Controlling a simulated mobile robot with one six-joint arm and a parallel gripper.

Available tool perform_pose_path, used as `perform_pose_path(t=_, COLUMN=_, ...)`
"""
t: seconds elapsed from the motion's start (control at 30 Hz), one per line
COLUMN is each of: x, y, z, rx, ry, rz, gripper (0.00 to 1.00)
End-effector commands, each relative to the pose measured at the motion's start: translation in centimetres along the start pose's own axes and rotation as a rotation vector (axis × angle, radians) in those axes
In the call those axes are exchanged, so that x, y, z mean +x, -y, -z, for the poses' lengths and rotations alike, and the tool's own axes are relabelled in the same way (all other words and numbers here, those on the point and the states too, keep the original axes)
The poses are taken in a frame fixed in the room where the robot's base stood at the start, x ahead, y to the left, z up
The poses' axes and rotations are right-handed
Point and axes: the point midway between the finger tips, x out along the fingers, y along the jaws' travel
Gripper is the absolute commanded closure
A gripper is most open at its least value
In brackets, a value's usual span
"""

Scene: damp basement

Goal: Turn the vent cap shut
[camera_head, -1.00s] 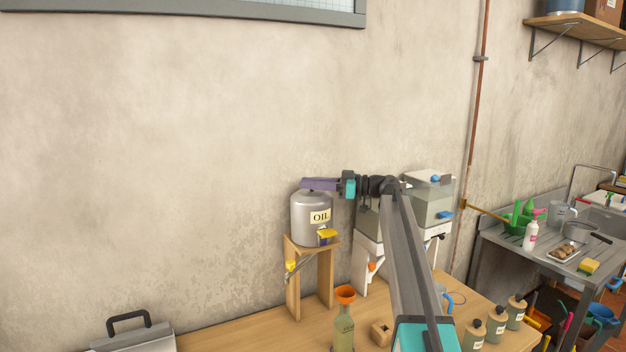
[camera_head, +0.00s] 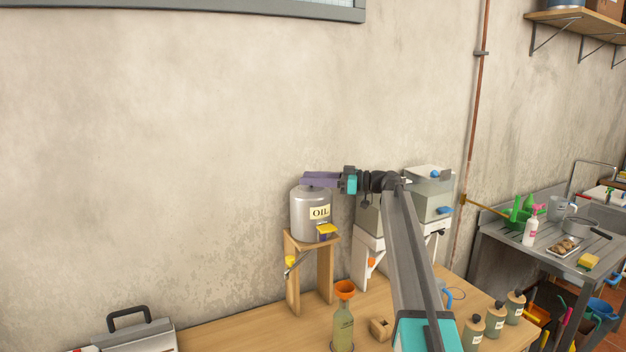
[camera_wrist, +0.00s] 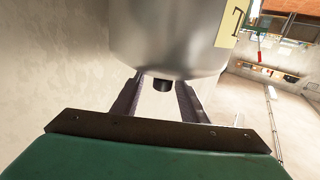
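The grey metal oil can (camera_head: 308,223) with an "OIL" label stands on a wooden stand (camera_head: 325,268). In the wrist view the can (camera_wrist: 170,45) appears upside down. Its small black vent cap (camera_wrist: 163,86) sticks out from the can's top, between the two fingers. My gripper (camera_head: 309,181) reaches in from the right over the can's top and hides most of the cap in the head view. In the wrist view my gripper (camera_wrist: 160,92) is open, with a visible gap between each finger and the cap.
A yellow-handled tap (camera_head: 327,231) is at the can's front. A bottle with an orange funnel (camera_head: 344,291) stands on the bench (camera_head: 255,331) below. Grey containers (camera_head: 428,200) stand right of the can. The wall (camera_head: 180,150) is close behind.

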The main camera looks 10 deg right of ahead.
Motion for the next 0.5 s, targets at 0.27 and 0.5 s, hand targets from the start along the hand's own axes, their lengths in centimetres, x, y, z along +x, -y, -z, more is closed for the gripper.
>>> perform_pose_path(t=0.27, x=-2.6, y=-0.1, z=-0.3, rx=0.000, ry=0.000, rz=-0.002, gripper=0.60)
perform_pose_path(t=0.5, x=-6.4, y=-0.2, z=0.1, rx=0.000, ry=0.000, rz=-0.003, gripper=0.60)
